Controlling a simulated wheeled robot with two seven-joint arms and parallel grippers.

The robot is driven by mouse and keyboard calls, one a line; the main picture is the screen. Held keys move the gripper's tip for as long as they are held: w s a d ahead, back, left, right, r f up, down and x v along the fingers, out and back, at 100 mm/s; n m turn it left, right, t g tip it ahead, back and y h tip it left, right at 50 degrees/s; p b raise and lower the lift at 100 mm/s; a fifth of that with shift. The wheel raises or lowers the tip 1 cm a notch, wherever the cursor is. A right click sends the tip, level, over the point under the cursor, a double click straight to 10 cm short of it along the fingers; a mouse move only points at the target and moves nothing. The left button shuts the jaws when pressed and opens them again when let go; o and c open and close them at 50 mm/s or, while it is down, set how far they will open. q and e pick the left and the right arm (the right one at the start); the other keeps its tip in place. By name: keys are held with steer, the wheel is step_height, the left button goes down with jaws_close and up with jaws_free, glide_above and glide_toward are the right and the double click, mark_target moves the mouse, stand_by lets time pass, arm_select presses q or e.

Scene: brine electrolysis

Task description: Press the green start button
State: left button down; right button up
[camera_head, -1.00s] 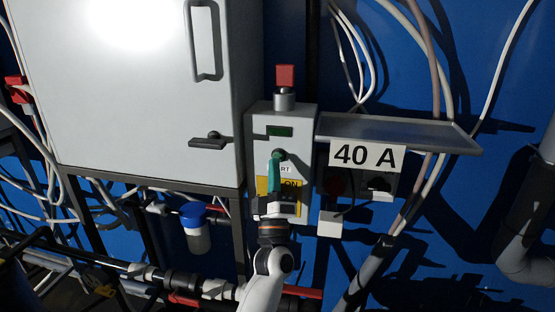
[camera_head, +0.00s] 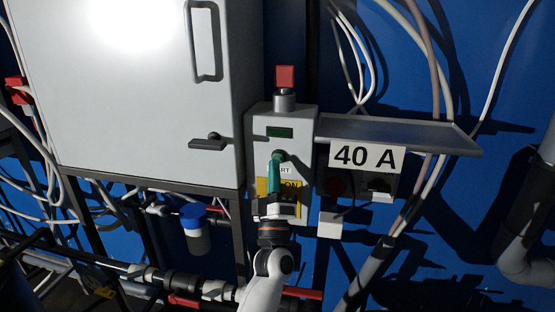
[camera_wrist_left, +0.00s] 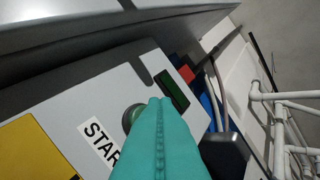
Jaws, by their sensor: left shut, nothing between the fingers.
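The grey control box (camera_head: 308,128) stands upright right of the large cabinet, with a "START" label below the button. The green start button (camera_wrist_left: 130,117) shows as a dark green round edge in the left wrist view, partly hidden by my fingers. In the head view my fingertips cover most of it. My left gripper (camera_head: 276,156) has teal fingers, shut and empty, with the tips at the button. It also shows in the left wrist view (camera_wrist_left: 160,103). I cannot tell whether the tips touch the button or whether it is pressed in. My right gripper is not in view.
A red button (camera_head: 285,77) tops the box, and a small green display (camera_head: 280,132) sits above the start button. A grey shelf (camera_head: 425,133) with a "40 A" sign (camera_head: 366,156) juts out at right. The grey cabinet (camera_head: 120,110) is close at left.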

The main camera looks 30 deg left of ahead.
arm_select(q)
steer(key=shift+w, duration=0.15)
stand_by(0.8)
steer(key=shift+w+a, duration=0.1)
steer(key=shift+w, duration=0.15)
steer(key=shift+w, duration=0.15)
stand_by(0.3)
steer(key=shift+a+r+y+b, duration=0.15)
steer(key=shift+r+y+b, duration=0.2)
steer(key=shift+r, duration=0.3)
stand_by(0.9)
steer(key=shift+f, duration=0.35)
